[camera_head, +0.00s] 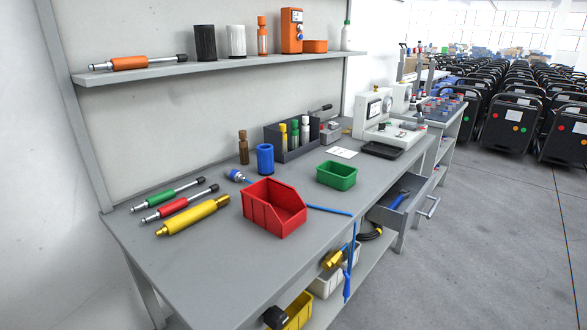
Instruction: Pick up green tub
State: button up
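The green tub (337,175) is a small open-topped box standing upright on the grey workbench (215,260), near its front edge and right of the middle. It looks empty, and nothing touches it. A larger red bin (274,207) stands to its left. My gripper does not show in this view.
Behind the tub are a white card (343,152), a black tray (381,149) and a rack of bottles (291,140). An open drawer (398,195) sticks out at right.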

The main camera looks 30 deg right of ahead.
aim_at(336, 176)
jog(key=i+l+u, duration=0.1)
jog(key=l, duration=0.3)
jog(key=i+l+u, duration=0.1)
jog(key=l, duration=0.35)
jog(key=i+l+u, duration=0.1)
jog(key=i+l, duration=0.15)
jog(key=l, duration=0.2)
jog(key=i+l+u, duration=0.15)
jog(key=l, duration=0.3)
jog(key=l+u, duration=0.1)
jog(key=l, duration=0.35)
jog(key=i, duration=0.05)
